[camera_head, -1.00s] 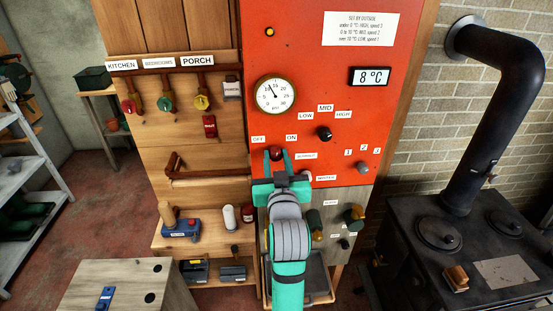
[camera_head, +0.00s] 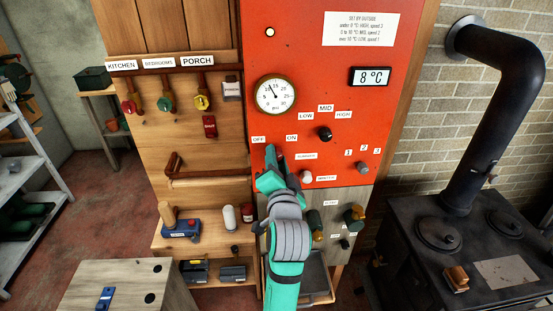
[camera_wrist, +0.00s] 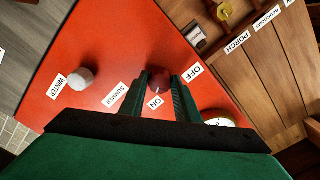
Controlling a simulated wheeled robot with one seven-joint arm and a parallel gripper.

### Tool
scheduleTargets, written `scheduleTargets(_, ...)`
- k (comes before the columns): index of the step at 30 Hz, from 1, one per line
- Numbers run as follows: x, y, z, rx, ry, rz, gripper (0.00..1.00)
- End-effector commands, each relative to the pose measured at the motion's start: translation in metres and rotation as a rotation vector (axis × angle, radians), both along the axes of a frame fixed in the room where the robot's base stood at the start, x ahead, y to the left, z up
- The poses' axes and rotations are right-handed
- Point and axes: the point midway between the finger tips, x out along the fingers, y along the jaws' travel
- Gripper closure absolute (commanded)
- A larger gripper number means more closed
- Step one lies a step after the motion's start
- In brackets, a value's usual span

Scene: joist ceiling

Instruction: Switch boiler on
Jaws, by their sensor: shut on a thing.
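The red boiler panel (camera_head: 360,90) stands at the centre. Its dark red rotary knob (camera_wrist: 159,80) sits between the OFF label (camera_head: 258,139) and the ON label (camera_head: 291,138). My gripper (camera_head: 273,158) is shut on the knob, with one finger on each side of it in the wrist view. In the head view the fingers hide most of the knob, so its pointer is not readable. The round lamp (camera_head: 269,32) at the panel's upper left looks white and bright.
A white knob (camera_head: 306,177) between the summer and winter labels is close to my gripper's right. A black knob (camera_head: 324,133) and a gauge (camera_head: 276,96) are above. Valves (camera_head: 202,102) hang on the wooden board to the left. A black stove (camera_head: 450,240) stands at right.

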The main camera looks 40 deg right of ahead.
Motion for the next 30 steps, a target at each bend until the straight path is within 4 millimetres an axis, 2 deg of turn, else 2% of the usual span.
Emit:
scheduleTargets(15,0.0000,-0.0008,-0.0005,0.317,-0.193,-0.001,0.93)
scheduleTargets(30,-0.0003,-0.0011,-0.0012,0.393,-0.238,-0.003,0.93)
